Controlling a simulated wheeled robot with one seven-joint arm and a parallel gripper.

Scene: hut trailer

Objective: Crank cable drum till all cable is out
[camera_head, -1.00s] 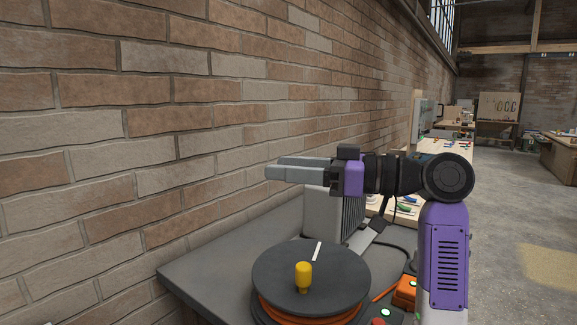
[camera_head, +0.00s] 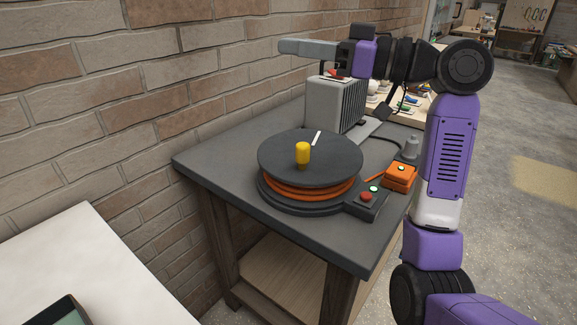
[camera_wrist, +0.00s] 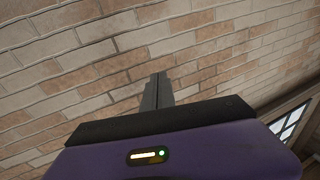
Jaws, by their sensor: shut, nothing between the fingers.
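The cable drum (camera_head: 310,157) lies flat on a dark grey table, with a dark round top disc. Orange cable (camera_head: 308,190) is wound beneath the disc. A yellow crank knob (camera_head: 302,153) stands upright on the disc, near a white stripe (camera_head: 316,138). My gripper (camera_head: 282,46) is up above the table's far side, level and pointing left toward the brick wall, shut and empty. It is well apart from the knob. In the wrist view my closed fingers (camera_wrist: 156,91) point at the wall; the drum is not seen there.
A base panel (camera_head: 368,199) with a red and a green button is at the drum's right front. An orange box (camera_head: 400,177) joins the cable. A grey finned box (camera_head: 335,103) stands behind the drum. A white surface (camera_head: 95,265) is at lower left.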

